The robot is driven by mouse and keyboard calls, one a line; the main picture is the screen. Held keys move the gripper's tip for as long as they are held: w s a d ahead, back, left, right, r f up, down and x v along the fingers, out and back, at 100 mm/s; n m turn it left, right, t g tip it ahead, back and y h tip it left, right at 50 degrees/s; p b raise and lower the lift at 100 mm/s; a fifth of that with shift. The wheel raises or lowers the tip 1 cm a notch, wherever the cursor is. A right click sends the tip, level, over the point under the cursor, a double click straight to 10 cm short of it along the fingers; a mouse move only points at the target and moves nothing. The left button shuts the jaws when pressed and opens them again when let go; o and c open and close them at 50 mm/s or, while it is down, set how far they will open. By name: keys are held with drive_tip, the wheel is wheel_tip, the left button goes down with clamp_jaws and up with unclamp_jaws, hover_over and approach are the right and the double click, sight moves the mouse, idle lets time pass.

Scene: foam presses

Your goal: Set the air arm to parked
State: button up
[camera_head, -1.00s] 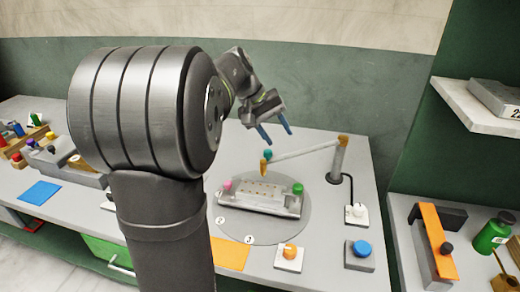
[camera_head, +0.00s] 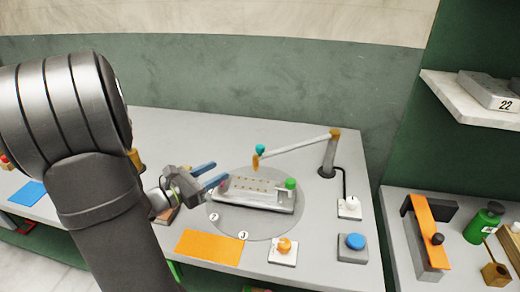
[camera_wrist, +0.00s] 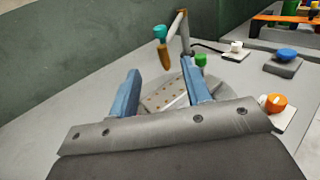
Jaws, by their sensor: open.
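The air arm (camera_head: 298,145) is a thin grey bar reaching left from an upright post (camera_head: 328,155) with an orange joint on top. At its free end are a teal knob (camera_head: 260,149) and an orange nozzle (camera_head: 256,163), above the back edge of the grey press block (camera_head: 270,198). In the wrist view the teal knob (camera_wrist: 160,32) and orange nozzle (camera_wrist: 164,56) appear ahead, above and between my fingers. My gripper (camera_head: 214,174) is open and empty, at the left end of the press block and apart from the knob. Its blue fingers show in the wrist view (camera_wrist: 160,88).
An orange sheet (camera_head: 210,247), an orange dial (camera_head: 284,246), a blue button (camera_head: 355,242) and a white switch (camera_head: 349,207) are nearby. A shelf (camera_head: 465,100) juts out right.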

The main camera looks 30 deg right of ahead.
sight(260, 149)
drive_tip(key=d, duration=0.5)
drive_tip(key=w+d, duration=0.1)
drive_tip(key=d, duration=0.5)
drive_tip(key=w+d, duration=0.1)
drive_tip(key=d, duration=0.4)
drive_tip(key=shift+w+d, duration=0.15)
drive_tip(key=shift+d, duration=0.05)
clamp_jaws()
